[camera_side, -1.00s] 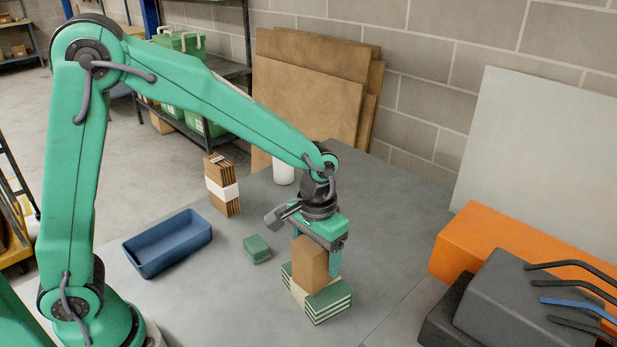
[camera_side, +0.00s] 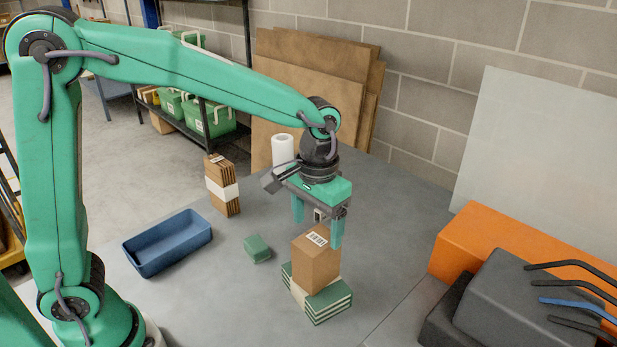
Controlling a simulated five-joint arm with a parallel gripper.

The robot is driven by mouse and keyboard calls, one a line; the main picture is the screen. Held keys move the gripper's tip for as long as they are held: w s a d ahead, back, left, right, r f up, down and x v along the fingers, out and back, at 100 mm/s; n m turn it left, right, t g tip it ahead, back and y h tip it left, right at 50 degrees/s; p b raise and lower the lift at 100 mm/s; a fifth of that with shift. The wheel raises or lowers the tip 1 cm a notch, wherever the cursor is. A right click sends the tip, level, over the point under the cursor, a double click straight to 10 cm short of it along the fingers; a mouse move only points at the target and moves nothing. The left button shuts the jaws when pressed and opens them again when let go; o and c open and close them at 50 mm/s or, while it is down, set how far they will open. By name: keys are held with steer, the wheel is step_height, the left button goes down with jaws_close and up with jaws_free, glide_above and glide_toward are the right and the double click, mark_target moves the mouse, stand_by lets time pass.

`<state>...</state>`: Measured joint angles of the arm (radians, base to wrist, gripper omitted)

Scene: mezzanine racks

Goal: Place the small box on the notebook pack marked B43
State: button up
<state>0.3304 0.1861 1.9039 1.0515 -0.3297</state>
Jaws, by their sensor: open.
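The small brown box (camera_side: 315,262) stands upright on top of the green-and-white notebook pack (camera_side: 328,303) on the grey table. A white barcode label shows on the box's top. The marking B43 cannot be read on the pack from here. My gripper (camera_side: 317,232) is open and empty, with its green fingers pointing down. It is just above the box; the right fingertip overlaps the box's back top edge in the picture.
A blue tray (camera_side: 140,262) and a small green block (camera_side: 257,248) lie left of the pack. A banded cardboard bundle (camera_side: 222,187) and a white roll (camera_side: 283,150) stand behind. An orange box (camera_side: 470,238) and dark cases are at right. Table between is clear.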

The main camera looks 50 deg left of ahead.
steer(key=shift+r, duration=2.45)
steer(key=shift+s+a+r, duration=0.25)
steer(key=shift+a+r, duration=0.05)
steer(key=shift+a, duration=0.1)
steer(key=s+a+r+t, duration=0.2)
steer(key=s+a+t, duration=0.3)
steer(key=s+a, duration=0.7)
steer(key=s, duration=0.3)
steer(key=shift+t, duration=0.3)
